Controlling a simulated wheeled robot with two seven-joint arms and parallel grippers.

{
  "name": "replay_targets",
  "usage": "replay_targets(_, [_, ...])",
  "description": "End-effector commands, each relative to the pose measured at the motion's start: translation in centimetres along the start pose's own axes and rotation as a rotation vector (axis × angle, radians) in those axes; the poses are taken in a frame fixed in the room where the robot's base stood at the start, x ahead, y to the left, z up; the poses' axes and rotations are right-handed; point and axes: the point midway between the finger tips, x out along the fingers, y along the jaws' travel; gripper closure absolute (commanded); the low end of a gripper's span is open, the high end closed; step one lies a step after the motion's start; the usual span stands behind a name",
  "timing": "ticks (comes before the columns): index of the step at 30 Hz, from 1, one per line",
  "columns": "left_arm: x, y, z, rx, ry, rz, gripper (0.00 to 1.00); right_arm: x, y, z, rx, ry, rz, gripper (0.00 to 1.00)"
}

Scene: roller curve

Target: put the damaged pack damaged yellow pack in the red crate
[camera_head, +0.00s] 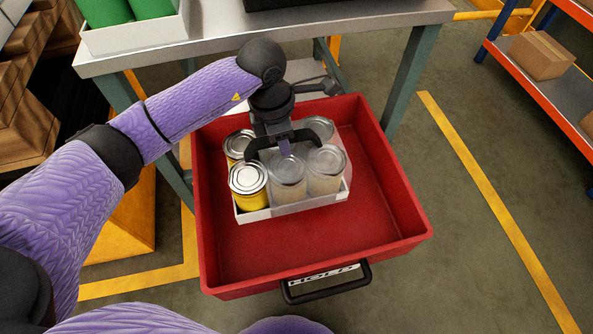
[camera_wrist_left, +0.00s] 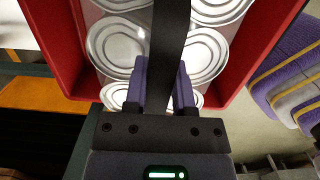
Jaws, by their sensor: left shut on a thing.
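The damaged yellow pack (camera_head: 305,203) is a white tray of several silver-topped cans. In the left wrist view, the fingers (camera_wrist_left: 165,85) close on a dark strip running between the can lids (camera_wrist_left: 117,45). Whether the pack touches the crate floor cannot be told. My right gripper is not in view.
A grey-topped table (camera_head: 340,25) with a white box of green items (camera_head: 135,35) stands behind the crate. A shelf with a cardboard box (camera_head: 541,55) is at the right. The crate has free floor right of and in front of the pack.

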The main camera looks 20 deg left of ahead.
Motion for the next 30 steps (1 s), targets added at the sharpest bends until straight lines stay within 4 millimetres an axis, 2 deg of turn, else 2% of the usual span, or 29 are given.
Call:
replay_targets(1, [1.4, 0.0, -0.2, 0.000, 0.002, -0.004, 1.00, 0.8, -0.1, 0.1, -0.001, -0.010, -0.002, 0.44])
replay_targets(3, [3.0, -0.1, -0.4, 0.000, 0.003, -0.006, 1.00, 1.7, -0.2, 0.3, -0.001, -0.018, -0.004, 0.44])
replay_targets(8, [5.1, 0.0, -0.6, 0.003, 0.001, -0.003, 1.00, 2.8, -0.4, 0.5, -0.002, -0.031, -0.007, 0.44])
replay_targets(14, [8.8, -0.1, -1.1, 0.002, 0.003, -0.006, 1.00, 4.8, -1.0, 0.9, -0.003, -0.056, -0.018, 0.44])
replay_targets(26, [9.1, 0.0, -1.1, 0.003, -0.001, 0.000, 1.00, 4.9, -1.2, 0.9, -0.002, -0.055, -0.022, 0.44])
replay_targets(27, [9.1, 0.0, -1.1, 0.003, 0.002, -0.001, 0.59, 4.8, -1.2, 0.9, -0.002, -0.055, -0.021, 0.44])
replay_targets(30, [9.1, 0.0, -1.1, 0.003, 0.002, -0.001, 0.38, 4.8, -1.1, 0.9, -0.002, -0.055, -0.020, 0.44])
